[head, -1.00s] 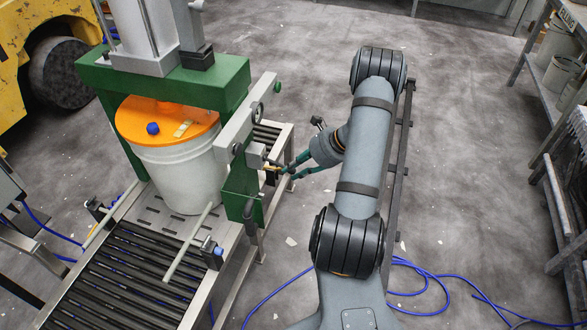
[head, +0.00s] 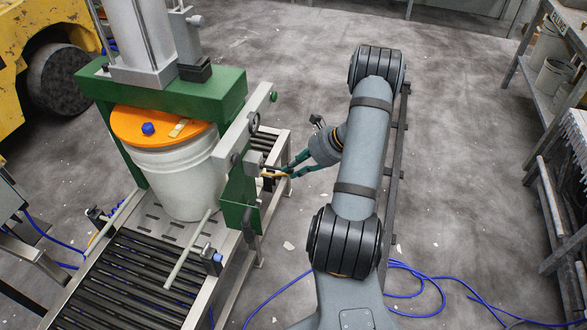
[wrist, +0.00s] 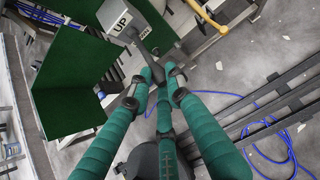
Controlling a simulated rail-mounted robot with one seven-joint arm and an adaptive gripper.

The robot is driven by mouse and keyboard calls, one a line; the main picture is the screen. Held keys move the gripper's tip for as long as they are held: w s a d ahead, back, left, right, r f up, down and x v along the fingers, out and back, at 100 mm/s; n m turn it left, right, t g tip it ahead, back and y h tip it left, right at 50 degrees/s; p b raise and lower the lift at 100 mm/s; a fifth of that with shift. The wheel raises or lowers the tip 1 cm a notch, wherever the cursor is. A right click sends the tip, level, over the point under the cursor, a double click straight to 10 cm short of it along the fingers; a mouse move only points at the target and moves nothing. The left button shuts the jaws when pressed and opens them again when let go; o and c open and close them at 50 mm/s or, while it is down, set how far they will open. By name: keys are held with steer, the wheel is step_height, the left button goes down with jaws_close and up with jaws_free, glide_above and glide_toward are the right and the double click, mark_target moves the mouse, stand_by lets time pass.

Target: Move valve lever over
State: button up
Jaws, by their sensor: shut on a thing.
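The valve box (head: 253,162), a grey block, sits on the right side of the green press frame. In the wrist view the valve box (wrist: 122,18) carries an "UP" label and a second, smaller label. A dark valve lever (wrist: 148,54) runs from it down to my fingertips. My gripper (wrist: 158,76) has teal fingers, brought together and shut on the lever's end. In the head view my gripper (head: 287,172) is just right of the valve box, and the lever's tip is too small to make out there.
A white pail (head: 180,180) with an orange lid (head: 160,126) stands under the press. A roller conveyor (head: 120,275) runs toward the front left. Blue hose (head: 425,295) lies on the floor; shelving stands at right.

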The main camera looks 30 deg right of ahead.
steer(key=shift+w+r, duration=0.25)
steer(key=shift+r, duration=0.25)
steer(key=shift+w+a+r+p, duration=0.2)
steer(key=shift+r+p, duration=0.35)
steer(key=shift+r, duration=0.1)
steer(key=shift+w+a+r+p, duration=0.15)
steer(key=shift+a+r+p, duration=0.05)
steer(key=shift+r+p, duration=0.4)
steer(key=o, duration=0.9)
steer(key=shift+s, duration=0.1)
steer(key=shift+f, duration=0.1)
steer(key=shift+s, duration=0.1)
steer(key=v, duration=1.2)
